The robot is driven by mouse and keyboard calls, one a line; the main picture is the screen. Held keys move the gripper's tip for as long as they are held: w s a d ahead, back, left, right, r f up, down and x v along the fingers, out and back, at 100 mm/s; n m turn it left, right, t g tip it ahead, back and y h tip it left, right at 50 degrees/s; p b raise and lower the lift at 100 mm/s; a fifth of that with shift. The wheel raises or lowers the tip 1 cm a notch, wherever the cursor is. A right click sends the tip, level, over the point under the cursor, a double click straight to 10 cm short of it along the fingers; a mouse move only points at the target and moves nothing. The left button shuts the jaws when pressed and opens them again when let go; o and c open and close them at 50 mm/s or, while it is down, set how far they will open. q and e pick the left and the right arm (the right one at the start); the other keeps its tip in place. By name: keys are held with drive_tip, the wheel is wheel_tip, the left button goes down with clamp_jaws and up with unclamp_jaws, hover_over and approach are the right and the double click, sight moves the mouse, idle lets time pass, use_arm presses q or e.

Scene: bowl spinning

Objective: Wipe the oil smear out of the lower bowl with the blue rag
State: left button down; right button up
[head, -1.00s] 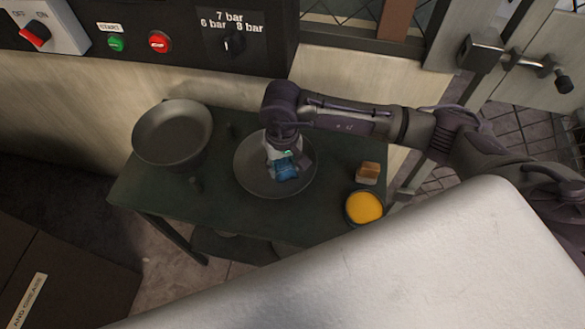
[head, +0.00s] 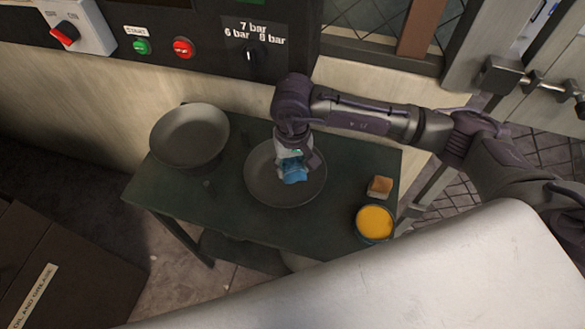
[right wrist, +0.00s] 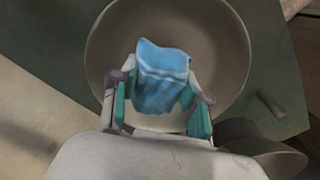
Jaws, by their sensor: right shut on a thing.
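The blue rag (head: 294,172) is pinched in my right gripper (head: 293,156), which points down over the grey lower bowl (head: 262,184) in the middle of the table. In the right wrist view the rag (right wrist: 162,80) sits between the two teal-padded fingers (right wrist: 162,98), with the round bowl (right wrist: 215,35) behind it. I cannot tell whether the rag touches the bowl. I see no clear oil smear; the rag and gripper hide part of the bowl. My left gripper is out of view.
A second grey bowl (head: 190,136) stands at the table's left end. A sponge-like block (head: 380,187) and a round container with yellow contents (head: 375,222) are at the right. The dark table (head: 225,220) has bare room in front. A control panel (head: 215,35) is behind.

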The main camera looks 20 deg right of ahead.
sight(293, 164)
drive_tip(key=shift+r, duration=0.85)
drive_tip(key=shift+r, duration=0.1)
drive_tip(key=shift+r+p, duration=0.3)
drive_tip(key=shift+r, duration=1.15)
